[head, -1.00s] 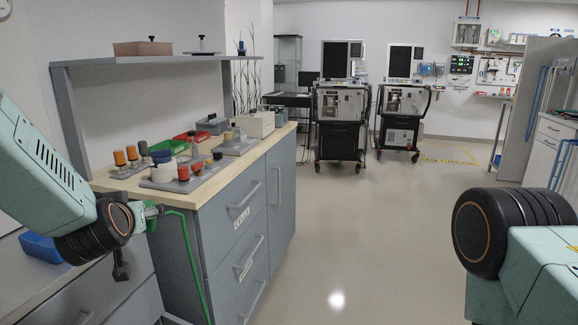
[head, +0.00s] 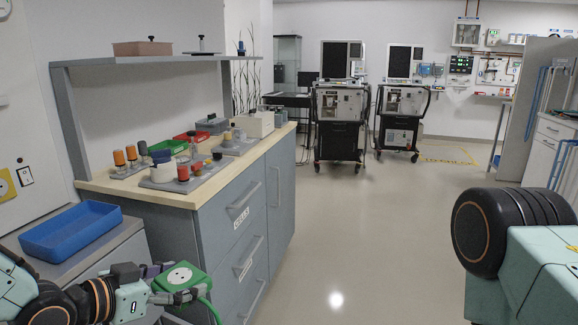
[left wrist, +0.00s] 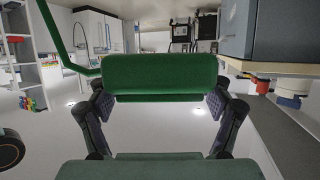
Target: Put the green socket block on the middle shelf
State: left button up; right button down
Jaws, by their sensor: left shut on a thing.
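The green socket block (head: 183,277), with a white round socket on top and a green cable, is low at the left in the head view. My left gripper (head: 170,286) is shut on it, with fingers on its sides. In the left wrist view the green block (left wrist: 160,77) fills the space between the fingertips of the left gripper (left wrist: 160,104). A grey shelf (head: 150,60) runs above the counter. A shelf rack (left wrist: 22,62) shows at the left of the left wrist view. I cannot tell which is the middle shelf. My right gripper is out of view.
A blue tray (head: 72,232) sits on a lower surface left of the block. The wooden counter (head: 125,190) holds knobs, small parts and red and green trays. Two ventilators (head: 340,105) stand at the back. The floor (head: 380,230) between is clear.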

pick_arm(q)
jog(key=s+d+f+m+g+h, duration=0.2)
jog(key=s+f+m+h, duration=0.1)
jog(key=s, duration=0.7)
jog(key=shift+f+m+g, duration=0.3)
jog(key=shift+f+g, duration=0.1)
jog(key=shift+f, duration=0.15)
